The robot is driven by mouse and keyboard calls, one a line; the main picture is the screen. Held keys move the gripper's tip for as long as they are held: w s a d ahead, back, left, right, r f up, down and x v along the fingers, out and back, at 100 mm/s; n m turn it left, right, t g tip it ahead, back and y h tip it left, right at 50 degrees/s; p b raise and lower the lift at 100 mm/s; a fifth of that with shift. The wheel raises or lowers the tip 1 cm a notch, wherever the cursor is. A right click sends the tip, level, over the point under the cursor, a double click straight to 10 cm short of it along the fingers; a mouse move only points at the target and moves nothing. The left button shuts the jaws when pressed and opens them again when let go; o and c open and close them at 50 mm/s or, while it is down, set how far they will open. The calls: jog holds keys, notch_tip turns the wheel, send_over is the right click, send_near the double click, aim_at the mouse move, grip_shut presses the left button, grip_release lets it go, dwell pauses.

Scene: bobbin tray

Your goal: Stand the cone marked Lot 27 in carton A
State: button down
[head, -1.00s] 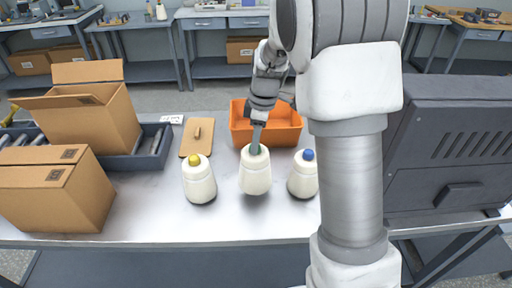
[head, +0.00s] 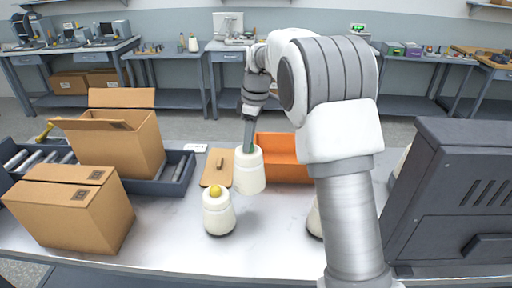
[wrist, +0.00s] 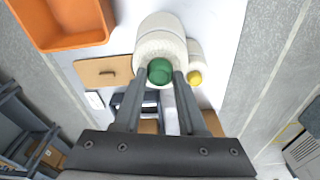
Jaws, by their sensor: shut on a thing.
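My gripper (head: 249,143) is shut on the green-topped cream cone (head: 249,172), gripping it at its green top. The cone hangs upright above the table, behind and right of the yellow-topped cone (head: 218,214), which stands on the table. In the wrist view the green top (wrist: 160,71) sits between my fingers, with the yellow-topped cone (wrist: 194,77) beside it. A third cone (head: 314,222) is mostly hidden behind my arm. An open carton (head: 122,150) stands at the left, and a second carton (head: 72,215) stands in front of it. I cannot read lot marks or carton letters.
An orange bin (head: 283,158) and a tan board with a handle (head: 217,170) lie behind the cones. A dark roller tray (head: 181,175) surrounds the open carton's base. A dark grey machine (head: 450,190) stands at the right. The table between the cartons and yellow-topped cone is clear.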

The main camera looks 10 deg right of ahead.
jog(key=shift+w+a+r, duration=0.1)
jog(key=shift+w+r, duration=0.05)
notch_tip(320, 180, up, 20)
jog(key=p, duration=1.3)
jog(key=shift+p, duration=0.3)
